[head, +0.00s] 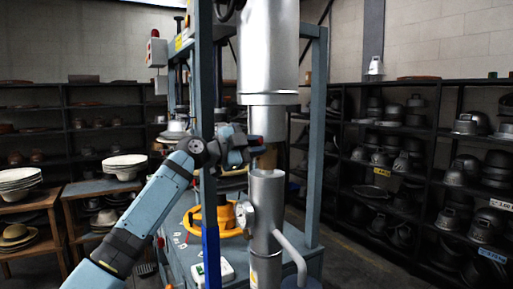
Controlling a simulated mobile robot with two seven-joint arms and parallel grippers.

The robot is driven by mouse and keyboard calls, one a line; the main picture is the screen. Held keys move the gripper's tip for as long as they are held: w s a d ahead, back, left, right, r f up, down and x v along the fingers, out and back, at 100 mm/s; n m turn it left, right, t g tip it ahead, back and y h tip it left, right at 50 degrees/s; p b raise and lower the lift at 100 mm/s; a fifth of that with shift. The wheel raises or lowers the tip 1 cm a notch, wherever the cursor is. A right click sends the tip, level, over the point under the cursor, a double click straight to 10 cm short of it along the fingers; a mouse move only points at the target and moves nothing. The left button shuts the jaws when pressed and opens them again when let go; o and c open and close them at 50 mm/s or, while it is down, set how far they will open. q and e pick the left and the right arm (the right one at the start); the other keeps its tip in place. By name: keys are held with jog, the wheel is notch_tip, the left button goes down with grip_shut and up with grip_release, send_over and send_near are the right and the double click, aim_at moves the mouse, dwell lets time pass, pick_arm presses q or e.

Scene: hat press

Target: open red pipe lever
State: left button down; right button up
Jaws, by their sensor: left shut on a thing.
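My left arm comes in from the lower left, and my left gripper (256,145) is at the grey metal pipe (267,122) of the press. The gripper is shut at the pipe's left side. My right gripper is out of view.
A blue-grey press frame post (207,110) stands close to my left gripper. A round gauge (244,214) and a bent grey pipe (291,250) are on the lower cylinder. A yellow ring-shaped part (195,218) lies behind. Shelves of hats (440,150) line the right wall.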

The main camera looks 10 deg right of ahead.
pick_arm(q)
jog(key=c, duration=1)
grip_release()
jog(key=shift+c, duration=0.2)
jog(key=b+v, duration=0.2)
jog(key=v, duration=1.2)
jog(key=shift+b, duration=0.35)
jog(key=shift+d, duration=0.1)
